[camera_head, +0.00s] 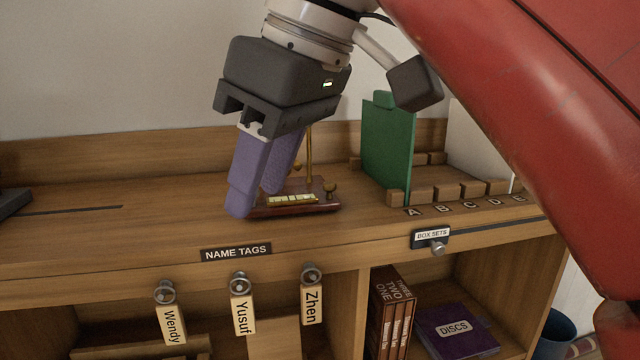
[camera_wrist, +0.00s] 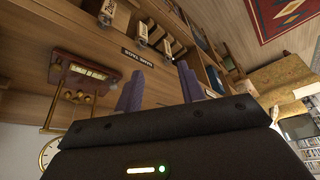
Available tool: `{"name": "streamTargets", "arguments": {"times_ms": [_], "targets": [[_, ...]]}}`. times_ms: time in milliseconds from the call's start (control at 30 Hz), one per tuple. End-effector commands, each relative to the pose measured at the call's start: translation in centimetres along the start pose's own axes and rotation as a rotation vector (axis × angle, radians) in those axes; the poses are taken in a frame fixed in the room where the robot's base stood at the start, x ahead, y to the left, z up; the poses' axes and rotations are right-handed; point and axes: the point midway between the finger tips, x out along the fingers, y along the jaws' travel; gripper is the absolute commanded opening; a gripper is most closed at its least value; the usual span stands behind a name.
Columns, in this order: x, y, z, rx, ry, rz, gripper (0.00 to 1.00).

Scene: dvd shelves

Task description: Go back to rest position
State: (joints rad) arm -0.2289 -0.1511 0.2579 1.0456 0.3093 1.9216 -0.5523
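My gripper (camera_head: 256,196) hangs above the wooden shelf top (camera_head: 120,225) with its purple fingers pointing down. In the wrist view my gripper (camera_wrist: 158,88) shows its two fingers apart, with nothing between them. In the head view the fingers overlap a dark red wooden stand (camera_head: 325,205) with a brass plate and post, which is partly hidden behind them. The stand also shows in the wrist view (camera_wrist: 62,70), to the left of the fingers and apart from them.
A green divider (camera_head: 385,150) stands upright in a slotted rack by the letter A. Name tags Wendy (camera_head: 172,326), Yusuf (camera_head: 243,314) and Zhen (camera_head: 312,304) hang from knobs on the front edge. Below are box sets (camera_head: 390,310) and a purple DISCS box (camera_head: 455,330).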

Motion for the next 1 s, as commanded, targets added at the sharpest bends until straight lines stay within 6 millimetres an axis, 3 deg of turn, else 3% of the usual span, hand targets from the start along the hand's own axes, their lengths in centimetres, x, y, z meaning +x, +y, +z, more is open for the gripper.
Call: {"name": "streamTargets", "arguments": {"times_ms": [267, 467, 567, 700, 900, 1000], "targets": [[2.9, 2.2, 2.3, 0.185, -0.001, 0.078, 0.39], [6.4, 4.7, 6.4, 0.395, 0.003, 0.174, 0.39], [9.1, 6.2, 10.1, 0.541, 0.011, 0.246, 0.39], [13.7, 7.8, 16.8, 0.752, 0.029, 0.351, 0.39], [19.9, 7.8, 25.6, 0.975, 0.064, 0.461, 0.39], [22.1, 7.4, 28.3, 1.036, 0.079, 0.493, 0.39]]}}
